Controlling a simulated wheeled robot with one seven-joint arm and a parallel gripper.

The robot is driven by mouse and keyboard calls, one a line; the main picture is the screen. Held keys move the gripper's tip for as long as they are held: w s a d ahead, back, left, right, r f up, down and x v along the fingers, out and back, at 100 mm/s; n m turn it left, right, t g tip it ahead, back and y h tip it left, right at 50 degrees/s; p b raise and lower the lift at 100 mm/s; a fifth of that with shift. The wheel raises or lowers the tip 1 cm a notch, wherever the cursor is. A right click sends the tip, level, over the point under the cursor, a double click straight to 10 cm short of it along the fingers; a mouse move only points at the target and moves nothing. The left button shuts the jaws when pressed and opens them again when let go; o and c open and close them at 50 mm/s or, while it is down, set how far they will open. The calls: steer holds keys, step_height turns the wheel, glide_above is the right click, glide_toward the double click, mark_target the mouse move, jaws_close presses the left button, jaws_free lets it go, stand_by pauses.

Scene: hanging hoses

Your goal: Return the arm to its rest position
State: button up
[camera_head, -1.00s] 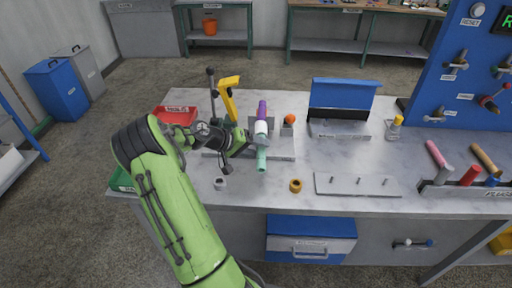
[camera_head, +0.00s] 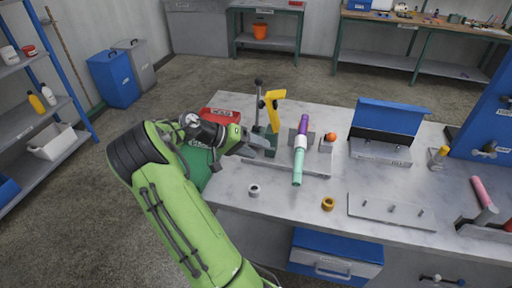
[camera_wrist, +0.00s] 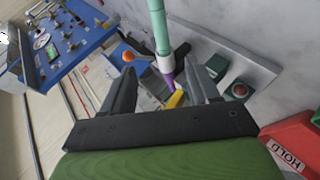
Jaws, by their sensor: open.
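My green arm reaches in from the lower left in the head view. My gripper (camera_head: 264,144) is above the left part of the bench, left of the hose assembly and apart from it. In the wrist view my gripper (camera_wrist: 165,85) shows two dark fingers spread apart with nothing held. The hose assembly has a purple upper piece (camera_head: 303,124), a white middle piece (camera_head: 300,142) and a teal lower hose (camera_head: 297,168). It also shows beyond the fingers in the wrist view, with its teal hose (camera_wrist: 159,28) uppermost.
A red bin (camera_head: 222,116) stands at the bench's left. A yellow-handled clamp (camera_head: 272,108) stands behind my gripper. A grey ring (camera_head: 254,190), a brass ring (camera_head: 328,203) and a pegged plate (camera_head: 392,211) lie in front. A blue open box (camera_head: 391,118) is at the right.

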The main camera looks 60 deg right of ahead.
stand_by(0.3)
steer(key=w+a+r+n+t+y+p, duration=0.1)
steer(key=w+a+r+n+t+y, duration=0.25)
steer(key=a, duration=0.55)
steer(key=w+a+r+n+t, duration=0.1)
steer(key=a+r+n+t, duration=0.25)
steer(key=a+t, duration=0.45)
steer(key=s+a+r+n+t+y, duration=0.1)
steer(key=s+a+r+n+y, duration=0.1)
steer(key=a, duration=0.9)
steer(key=s+a+r+n+t+y+p, duration=0.1)
steer(key=s+a+n, duration=0.4)
steer(key=a, duration=0.6)
steer(key=shift+s+r+t+y, duration=0.35)
steer(key=shift+s+r+y, duration=0.1)
steer(key=shift+s+r, duration=0.45)
steer(key=shift+s+f, duration=0.1)
